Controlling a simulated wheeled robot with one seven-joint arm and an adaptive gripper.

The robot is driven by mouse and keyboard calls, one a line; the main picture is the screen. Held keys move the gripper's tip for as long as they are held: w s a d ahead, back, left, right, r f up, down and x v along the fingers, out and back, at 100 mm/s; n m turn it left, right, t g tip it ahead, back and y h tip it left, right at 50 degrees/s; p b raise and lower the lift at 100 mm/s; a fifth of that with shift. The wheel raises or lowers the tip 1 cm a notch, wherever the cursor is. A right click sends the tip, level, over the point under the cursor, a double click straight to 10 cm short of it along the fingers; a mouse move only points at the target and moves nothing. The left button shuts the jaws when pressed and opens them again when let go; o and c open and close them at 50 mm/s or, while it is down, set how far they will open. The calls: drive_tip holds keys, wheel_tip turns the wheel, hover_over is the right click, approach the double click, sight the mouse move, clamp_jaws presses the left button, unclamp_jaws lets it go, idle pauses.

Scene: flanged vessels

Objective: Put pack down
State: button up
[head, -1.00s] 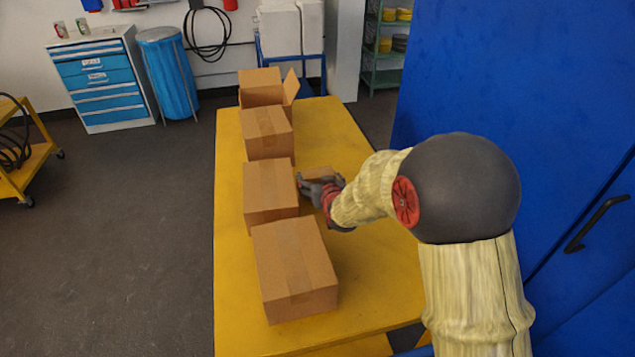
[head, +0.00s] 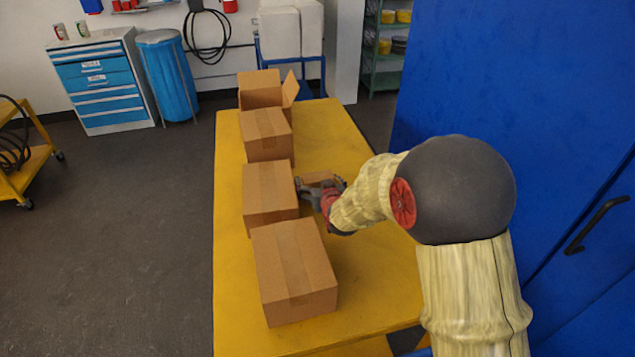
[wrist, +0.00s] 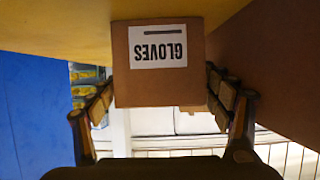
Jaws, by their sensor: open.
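The pack is a small brown carton (wrist: 157,80) with a white label reading GLOVES, upside down in the wrist view. Its upper edge in that view meets the yellow table (wrist: 55,25), so it appears to stand on the table. My gripper (wrist: 160,98) is open, with one finger on each side of the pack. In the head view the pack (head: 319,178) shows only in part behind my gripper (head: 318,186), right of the row of boxes. The pack's far side is hidden.
Closed cartons stand in a row on the table's left side: near (head: 293,270), middle (head: 270,195) and farther (head: 266,135). An open-flapped carton (head: 260,90) stands at the far end. The table is clear beyond and right of the pack. A blue cabinet (head: 500,80) stands at right.

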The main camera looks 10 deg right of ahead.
drive_tip(key=p+v, duration=0.1)
drive_tip(key=v, duration=0.6)
drive_tip(key=s+r+g, duration=0.3)
drive_tip(key=s+r, duration=0.6)
drive_tip(key=s, duration=0.5)
drive_tip(key=s+r+g, duration=0.3)
drive_tip(key=s+g, duration=0.1)
drive_tip(key=s, duration=1.8)
drive_tip(key=shift+s+d+g, duration=0.25)
drive_tip(key=shift+s+g, duration=0.15)
drive_tip(key=shift+c, duration=0.9)
